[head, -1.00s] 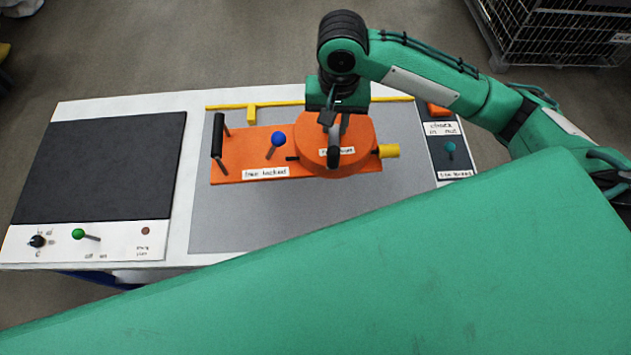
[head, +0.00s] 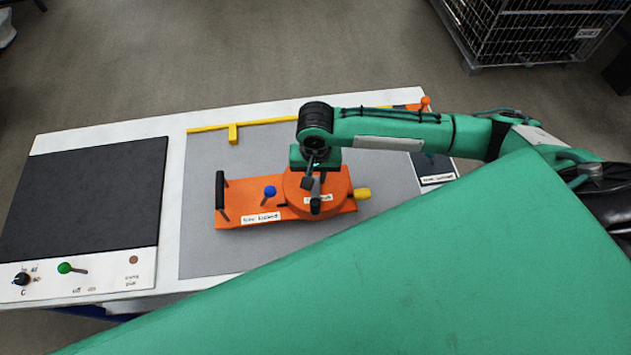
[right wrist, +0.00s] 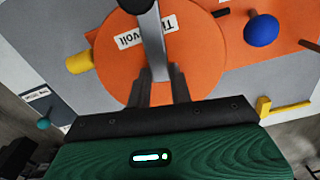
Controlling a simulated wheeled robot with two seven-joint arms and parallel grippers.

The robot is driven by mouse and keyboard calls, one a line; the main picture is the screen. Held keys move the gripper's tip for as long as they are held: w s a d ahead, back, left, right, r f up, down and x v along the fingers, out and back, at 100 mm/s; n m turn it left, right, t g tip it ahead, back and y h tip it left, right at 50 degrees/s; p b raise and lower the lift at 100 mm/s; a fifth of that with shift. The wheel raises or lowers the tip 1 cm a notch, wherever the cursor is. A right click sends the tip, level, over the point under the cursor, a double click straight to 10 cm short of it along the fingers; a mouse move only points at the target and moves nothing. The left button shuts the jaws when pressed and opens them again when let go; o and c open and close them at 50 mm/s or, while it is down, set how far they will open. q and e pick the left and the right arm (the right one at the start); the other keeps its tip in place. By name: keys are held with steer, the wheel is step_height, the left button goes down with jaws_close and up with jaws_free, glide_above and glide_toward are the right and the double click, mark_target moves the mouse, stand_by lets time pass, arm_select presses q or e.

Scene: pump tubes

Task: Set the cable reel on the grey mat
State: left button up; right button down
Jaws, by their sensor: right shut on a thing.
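The cable reel (head: 300,207) looks to be the orange flat-based device with a round drum, a blue knob, a black handle and a yellow end. It lies flat over the grey mat (head: 210,257), and I cannot tell whether it touches it. My right gripper (head: 315,187) comes down over the drum, shut on the reel's upright grey grip. In the right wrist view the gripper (right wrist: 155,88) stands over the round drum (right wrist: 195,65), with the grip between its fingers. The drum's middle is partly hidden. My left gripper is not in view.
A black panel (head: 80,205) fills the table's left side, with a green lever (head: 65,268) and a dial (head: 22,279) in front. A yellow rail (head: 265,121) runs along the mat's back edge. A dark panel (head: 437,172) lies right. A wire cage (head: 530,30) stands behind.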

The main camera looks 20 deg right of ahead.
mark_target(316, 182)
steer(key=shift+f, duration=2.1)
steer(key=c, duration=1.3)
jaws_free()
steer(key=shift+o, duration=0.2)
step_height(316, 182, up, 12)
steer(key=shift+b, duration=0.6)
